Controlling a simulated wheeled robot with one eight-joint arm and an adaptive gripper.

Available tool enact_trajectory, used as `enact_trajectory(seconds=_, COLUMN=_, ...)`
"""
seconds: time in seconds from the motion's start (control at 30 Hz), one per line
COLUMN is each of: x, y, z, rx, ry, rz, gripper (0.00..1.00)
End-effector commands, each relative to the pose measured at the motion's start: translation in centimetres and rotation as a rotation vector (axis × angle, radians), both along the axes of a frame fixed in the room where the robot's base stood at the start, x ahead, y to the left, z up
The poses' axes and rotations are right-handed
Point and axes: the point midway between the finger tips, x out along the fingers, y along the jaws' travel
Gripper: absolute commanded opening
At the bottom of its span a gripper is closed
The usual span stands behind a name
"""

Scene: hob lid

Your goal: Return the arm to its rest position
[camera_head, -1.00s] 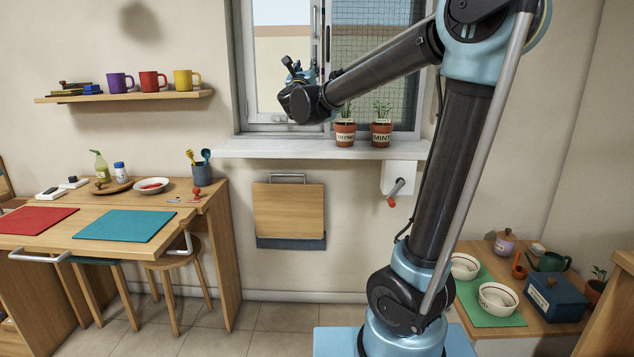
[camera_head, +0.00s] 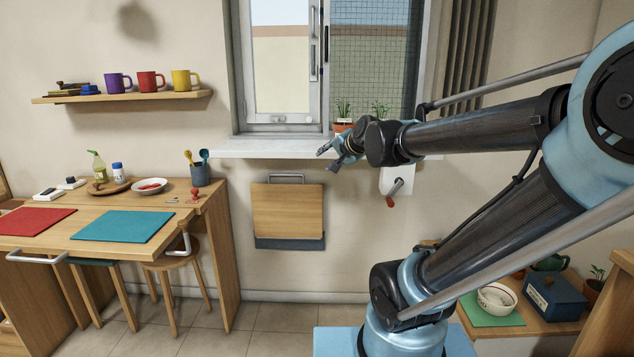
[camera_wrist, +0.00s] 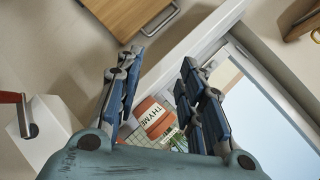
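My gripper (camera_head: 332,150) is in front of the window sill in the head view, just left of the plant pots, holding nothing. In the wrist view my gripper (camera_wrist: 160,95) has its two fingers well apart, with nothing between the tips. The terracotta thyme pot (camera_wrist: 153,118) shows beyond and between the fingers.
The window sill (camera_head: 265,148) is close to my gripper. A wooden board (camera_head: 288,210) hangs below it. A white box with a red-handled crank (camera_head: 396,186) is beside my forearm. The desk with the teal mat (camera_head: 122,225) stands left. A low bench with a bowl (camera_head: 497,299) stands right.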

Motion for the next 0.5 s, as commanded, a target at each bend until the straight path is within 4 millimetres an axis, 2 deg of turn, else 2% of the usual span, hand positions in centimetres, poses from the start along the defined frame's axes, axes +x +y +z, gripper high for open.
enact_trajectory(seconds=0.03, x=-1.8, y=-1.4, z=-2.3, rx=-0.093, ry=0.036, rz=0.032, gripper=0.35)
enact_trajectory(seconds=0.1, x=-4.4, y=-3.1, z=-5.4, rx=-0.225, ry=0.092, rz=0.088, gripper=0.35)
enact_trajectory(seconds=0.3, x=-12.3, y=-8.3, z=-13.2, rx=-0.543, ry=0.278, rz=0.260, gripper=0.35)
enact_trajectory(seconds=0.4, x=-16.3, y=-10.7, z=-16.4, rx=-0.667, ry=0.378, rz=0.350, gripper=0.35)
enact_trajectory(seconds=0.5, x=-19.9, y=-12.7, z=-18.7, rx=-0.753, ry=0.469, rz=0.430, gripper=0.35)
